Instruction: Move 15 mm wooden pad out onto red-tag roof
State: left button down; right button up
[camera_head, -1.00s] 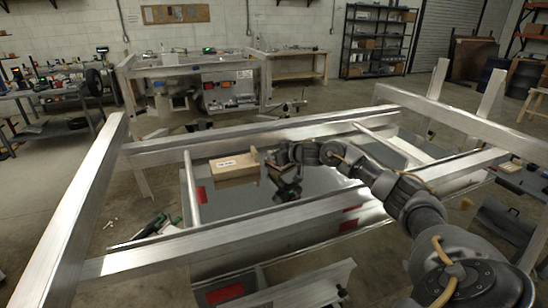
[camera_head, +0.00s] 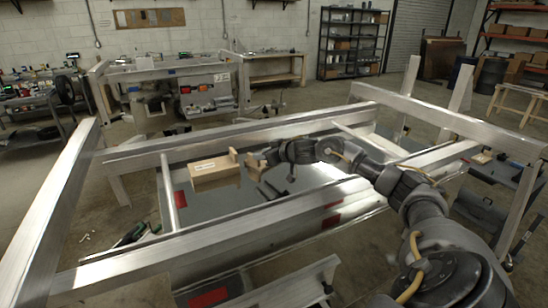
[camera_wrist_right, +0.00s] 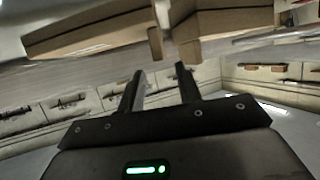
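A pale wooden pad (camera_head: 212,170) with a white label and an upright end block (camera_head: 233,157) is near the far rail, over the shiny roof panel (camera_head: 225,205). A red tag (camera_head: 181,199) is at the panel's left. My right gripper (camera_head: 264,166) is just right of the pad, with a second tan wooden piece (camera_head: 254,163) at its tip. In the right wrist view, the fingers (camera_wrist_right: 161,80) are apart with nothing visible between them. One wooden piece (camera_wrist_right: 95,30) lies upper left and another (camera_wrist_right: 225,24) upper right. The label's text is unreadable. My left gripper is out of view.
Aluminium rails surround the panel; the near rail (camera_head: 220,243) and far rail (camera_head: 230,143) run lengthwise. Upright posts stand at left (camera_head: 50,215) and right. Another trailer frame (camera_head: 165,85) stands behind. The panel's middle looks clear, apart from reflections.

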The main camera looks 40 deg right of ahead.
jog(key=b+v, duration=0.1)
jog(key=v, duration=0.4)
jog(key=shift+f, duration=0.15)
jog(key=shift+v, duration=0.75)
jog(key=shift+w, duration=0.1)
